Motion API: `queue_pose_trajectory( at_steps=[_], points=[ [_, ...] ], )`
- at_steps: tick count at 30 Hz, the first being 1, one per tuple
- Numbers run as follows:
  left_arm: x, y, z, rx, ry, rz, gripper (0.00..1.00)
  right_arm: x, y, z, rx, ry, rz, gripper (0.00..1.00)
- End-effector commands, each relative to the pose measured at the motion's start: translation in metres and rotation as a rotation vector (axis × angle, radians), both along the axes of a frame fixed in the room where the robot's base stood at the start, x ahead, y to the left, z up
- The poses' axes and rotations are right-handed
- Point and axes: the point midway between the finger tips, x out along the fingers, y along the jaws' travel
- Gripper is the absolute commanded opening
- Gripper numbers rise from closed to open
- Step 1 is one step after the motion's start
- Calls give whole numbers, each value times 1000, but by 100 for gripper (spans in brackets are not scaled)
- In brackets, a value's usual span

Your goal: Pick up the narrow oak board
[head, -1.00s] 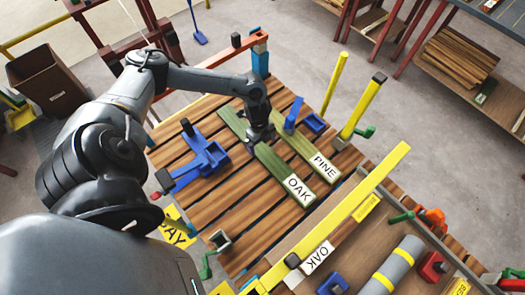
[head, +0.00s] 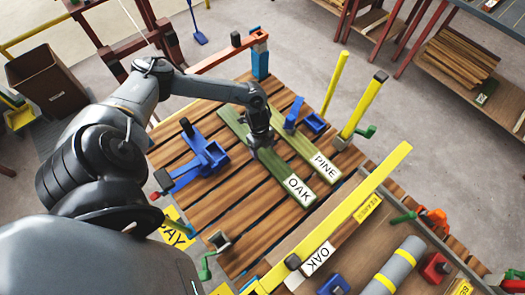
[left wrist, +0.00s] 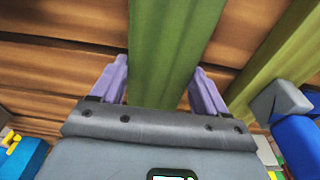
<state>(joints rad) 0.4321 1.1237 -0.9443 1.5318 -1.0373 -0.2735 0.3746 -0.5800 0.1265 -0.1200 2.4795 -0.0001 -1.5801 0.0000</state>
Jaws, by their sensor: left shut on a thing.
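A narrow green board labelled OAK (head: 281,169) lies among the slats of the wooden table, its near end toward the lower right. My left gripper (head: 260,141) is over its middle, shut on it, and hides part of it. In the left wrist view the green board (left wrist: 172,45) runs between the two purple fingers of the left gripper (left wrist: 160,85). A similar green board labelled PINE (head: 315,158) lies beside it on the right. Another board labelled OAK (head: 330,245) lies lower down, along a yellow bar. My right gripper is not in view.
A blue clamp-like fixture (head: 203,155) is left of the board and a small blue one (head: 293,115) is just to its right. A yellow post (head: 362,107) stands farther right. A grey roll with yellow bands (head: 398,265) is at the lower right.

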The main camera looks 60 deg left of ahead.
Motion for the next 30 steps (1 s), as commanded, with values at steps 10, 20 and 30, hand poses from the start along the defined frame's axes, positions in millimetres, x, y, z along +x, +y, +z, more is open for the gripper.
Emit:
queue_pose_trajectory(
  at_steps=[10,20,30],
  points=[
    [1,0,2,-1,-2,0,10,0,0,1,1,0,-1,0],
    [2,0,35,0,-5,0,10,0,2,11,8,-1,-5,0],
    [1,0,85,1,-4,-1,10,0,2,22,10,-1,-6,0]
  ],
)
